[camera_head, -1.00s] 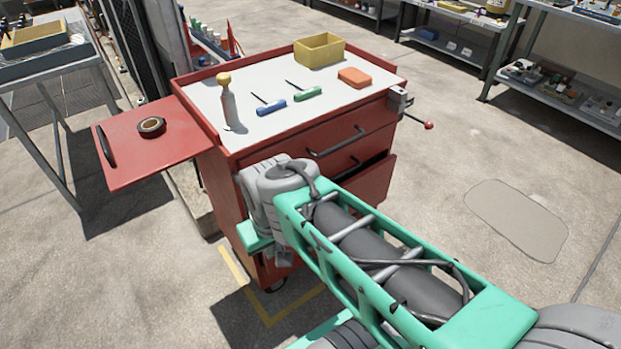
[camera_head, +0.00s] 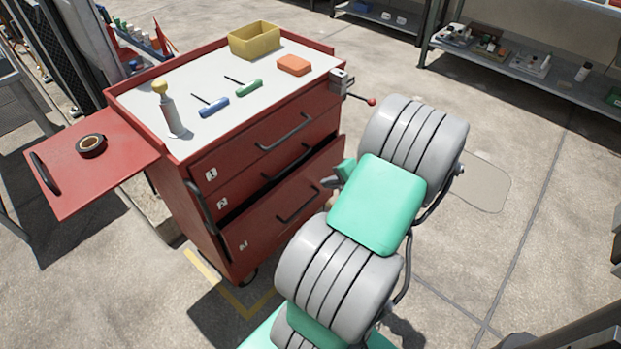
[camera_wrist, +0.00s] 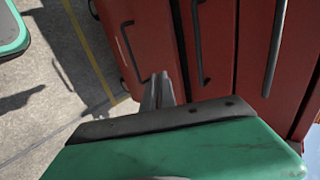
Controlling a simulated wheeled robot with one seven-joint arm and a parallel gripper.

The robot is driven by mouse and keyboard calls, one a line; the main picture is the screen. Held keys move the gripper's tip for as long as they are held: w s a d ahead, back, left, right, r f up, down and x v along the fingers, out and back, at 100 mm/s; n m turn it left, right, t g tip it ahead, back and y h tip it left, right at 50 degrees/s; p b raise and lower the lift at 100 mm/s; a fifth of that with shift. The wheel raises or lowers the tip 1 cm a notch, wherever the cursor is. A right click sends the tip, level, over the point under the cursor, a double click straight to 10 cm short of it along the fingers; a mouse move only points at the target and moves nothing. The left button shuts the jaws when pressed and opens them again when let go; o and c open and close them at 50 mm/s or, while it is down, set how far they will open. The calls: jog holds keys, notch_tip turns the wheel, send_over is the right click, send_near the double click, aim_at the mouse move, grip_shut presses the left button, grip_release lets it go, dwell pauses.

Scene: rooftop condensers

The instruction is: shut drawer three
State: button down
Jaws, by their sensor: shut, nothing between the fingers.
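Drawer three (camera_head: 285,225) is the lowest drawer of the red cabinet, marked 3. It stands out from the cabinet, with a dark gap above its front. Its dark bar handle (camera_head: 298,205) also shows in the wrist view (camera_wrist: 134,52). My gripper (camera_head: 328,182) is partly hidden by my arm, close to the right part of drawer three's front. In the wrist view, my gripper (camera_wrist: 158,82) has its grey fingers together and empty, with the tips near the red drawer front. I cannot tell whether they touch it.
Drawer one (camera_head: 240,150) and drawer two (camera_head: 235,188) lie above. The cabinet top holds a yellow bin (camera_head: 255,42), an orange box (camera_head: 294,65) and tools. A vise (camera_head: 340,82) sticks out at the right corner. Clear concrete floor lies to the right.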

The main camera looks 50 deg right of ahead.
aim_at(295, 179)
jog(key=x, duration=0.4)
jog(key=w+r+b+x, duration=0.1)
jog(key=x, duration=0.3)
jog(key=b+x, duration=0.1)
jog(key=x, duration=0.3)
jog(key=shift+w+a+r, duration=0.15)
jog(key=shift+w+r, duration=0.1)
jog(key=shift+r, duration=0.1)
jog(key=shift+w, duration=0.35)
jog(key=shift+r, duration=0.1)
